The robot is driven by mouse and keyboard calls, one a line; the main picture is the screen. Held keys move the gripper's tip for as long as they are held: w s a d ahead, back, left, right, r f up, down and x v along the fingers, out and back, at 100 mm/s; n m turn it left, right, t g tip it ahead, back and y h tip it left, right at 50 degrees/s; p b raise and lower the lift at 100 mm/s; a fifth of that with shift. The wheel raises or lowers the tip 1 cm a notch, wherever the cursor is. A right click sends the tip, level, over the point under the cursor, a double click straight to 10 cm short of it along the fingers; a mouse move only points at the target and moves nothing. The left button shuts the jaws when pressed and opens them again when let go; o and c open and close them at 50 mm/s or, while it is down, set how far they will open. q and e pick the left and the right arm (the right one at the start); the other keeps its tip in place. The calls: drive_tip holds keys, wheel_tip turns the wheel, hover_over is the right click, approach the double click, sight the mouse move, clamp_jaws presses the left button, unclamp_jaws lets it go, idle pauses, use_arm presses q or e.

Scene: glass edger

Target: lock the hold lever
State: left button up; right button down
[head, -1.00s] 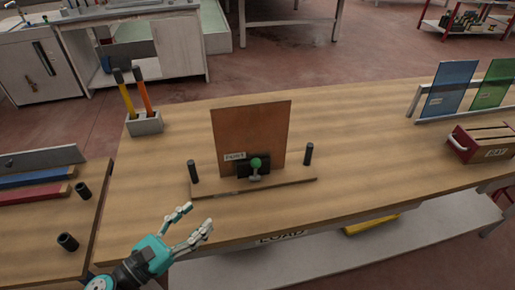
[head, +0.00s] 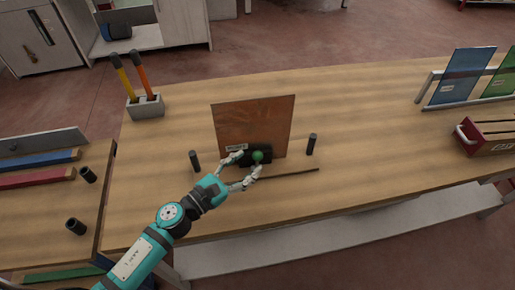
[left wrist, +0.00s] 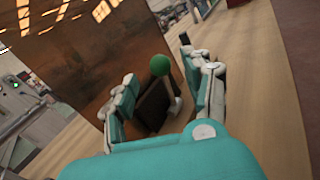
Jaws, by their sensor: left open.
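The hold lever (head: 257,157) has a green ball knob and stands at a black block (head: 260,149) at the foot of an upright brown panel (head: 252,120). My left gripper (head: 244,169) is open, its fingers on either side of the lever area. I cannot tell whether a finger touches the lever. The lever's lower part is partly hidden in the head view. My right gripper is not in view.
Two black posts (head: 195,161) (head: 312,144) flank the panel on its base. A grey holder (head: 146,107) with yellow and orange handled tools stands at the back left.

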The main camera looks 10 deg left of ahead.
sight(255, 155)
use_arm(q)
drive_tip(key=p+x, duration=0.1)
drive_tip(key=x, duration=0.3)
drive_tip(key=shift+w+d, duration=0.2)
drive_tip(key=shift+w, duration=0.15)
drive_tip(key=shift+d, duration=0.1)
drive_tip(key=c, duration=0.9)
clamp_jaws()
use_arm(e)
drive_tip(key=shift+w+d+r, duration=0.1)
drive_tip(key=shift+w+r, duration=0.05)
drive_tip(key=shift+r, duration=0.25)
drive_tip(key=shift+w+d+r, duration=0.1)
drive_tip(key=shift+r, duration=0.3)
